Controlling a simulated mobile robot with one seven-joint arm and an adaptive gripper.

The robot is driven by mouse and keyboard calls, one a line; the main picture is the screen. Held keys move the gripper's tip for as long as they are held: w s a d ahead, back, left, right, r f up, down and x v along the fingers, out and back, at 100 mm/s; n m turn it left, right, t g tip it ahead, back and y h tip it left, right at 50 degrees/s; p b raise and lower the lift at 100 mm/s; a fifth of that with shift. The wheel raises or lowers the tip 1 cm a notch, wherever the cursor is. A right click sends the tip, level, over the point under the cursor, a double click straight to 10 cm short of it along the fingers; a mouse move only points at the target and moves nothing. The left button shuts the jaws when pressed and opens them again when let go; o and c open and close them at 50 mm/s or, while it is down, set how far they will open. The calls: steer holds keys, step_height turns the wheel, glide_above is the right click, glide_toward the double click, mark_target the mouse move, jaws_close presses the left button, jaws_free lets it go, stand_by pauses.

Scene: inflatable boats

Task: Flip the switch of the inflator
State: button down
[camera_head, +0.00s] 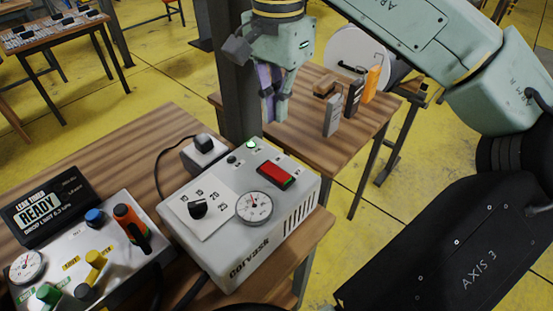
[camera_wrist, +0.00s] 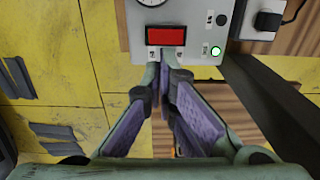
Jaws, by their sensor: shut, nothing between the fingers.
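The inflator (camera_head: 288,225) is a grey-white box marked Corvask on the wooden table. Its red rocker switch (camera_head: 275,176) is on the top face near the right edge, beside a round gauge (camera_head: 254,207). A green lamp (camera_head: 250,144) is lit near the far edge. My gripper (camera_head: 268,120) is shut and empty, pointing down beyond the inflator's far edge, apart from the switch. In the wrist view, the fingertips (camera_wrist: 176,62) appear just below the red switch (camera_wrist: 166,36), at the box's edge; the height gap cannot be told.
A control box (camera_head: 110,270) with an orange-handled lever (camera_head: 132,228) and a black READY display (camera_head: 48,205) stand left of the inflator. A black plug (camera_head: 204,143) sits behind it. A dark post (camera_head: 232,80) rises beside my gripper. Another table holds small upright boxes (camera_head: 333,117).

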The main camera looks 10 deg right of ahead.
mark_target(277, 175)
step_height(277, 175, down, 14)
steer(key=b, duration=0.9)
steer(key=shift+a+f, duration=0.1)
